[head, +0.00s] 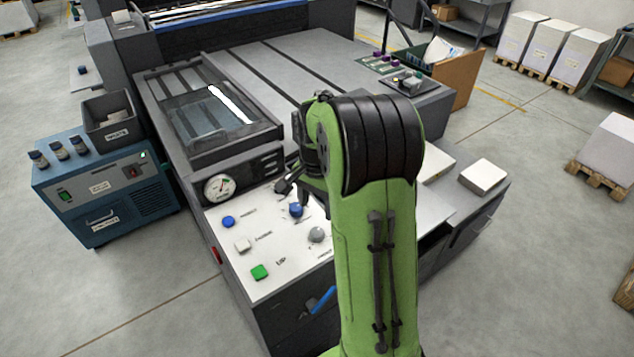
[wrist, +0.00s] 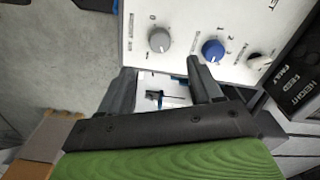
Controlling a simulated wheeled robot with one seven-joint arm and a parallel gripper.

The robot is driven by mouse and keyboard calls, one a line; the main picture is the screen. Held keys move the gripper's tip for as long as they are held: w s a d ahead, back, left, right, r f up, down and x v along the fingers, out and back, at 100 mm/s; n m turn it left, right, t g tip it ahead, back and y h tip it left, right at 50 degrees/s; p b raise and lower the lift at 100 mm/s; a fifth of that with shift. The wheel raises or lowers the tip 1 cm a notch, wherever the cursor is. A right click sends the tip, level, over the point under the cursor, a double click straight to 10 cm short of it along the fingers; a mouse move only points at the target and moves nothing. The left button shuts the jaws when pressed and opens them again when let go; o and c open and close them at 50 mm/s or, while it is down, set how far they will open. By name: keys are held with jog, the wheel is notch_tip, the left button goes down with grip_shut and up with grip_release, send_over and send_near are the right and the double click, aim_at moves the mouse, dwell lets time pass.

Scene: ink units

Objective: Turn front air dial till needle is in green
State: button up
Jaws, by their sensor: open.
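The control panel (head: 262,245) carries a blue dial (head: 296,209) and a grey dial (head: 317,234). Which one is the front air dial I cannot read. A round gauge (head: 219,188) sits at the panel's back left; its needle is too small to place against the green. My gripper (head: 287,183) is over the panel's back right, partly hidden by my arm. In the wrist view my gripper (wrist: 162,70) is open and empty, fingers apart. The grey dial (wrist: 159,40) lies beyond the gap, the blue dial (wrist: 213,50) beyond the right finger. Neither is between the fingers.
Blue (head: 228,222), white (head: 243,245) and green (head: 260,272) buttons line the panel's left side. A white-and-black knob (wrist: 259,61) shows at the right in the wrist view. A blue cabinet (head: 110,195) stands left of the machine. Floor is clear at front left.

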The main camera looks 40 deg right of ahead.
notch_tip(320, 180, up, 6)
jog(key=shift+r+p, duration=0.2)
jog(key=shift+p, duration=0.25)
dwell(2.0)
jog(key=s+a+r+n+t, duration=0.2)
jog(key=s+a+r+n, duration=0.45)
jog(key=a, duration=0.25)
jog(key=s+a+n+t, duration=0.1)
jog(key=s+a+n, duration=0.2)
jog(key=s, duration=0.3)
jog(key=s+a+n+t, duration=0.2)
jog(key=s+a+n, duration=0.1)
jog(key=s, duration=0.4)
jog(key=shift+n+t, duration=0.3)
jog(key=shift+n, duration=0.35)
jog(key=shift+r, duration=0.1)
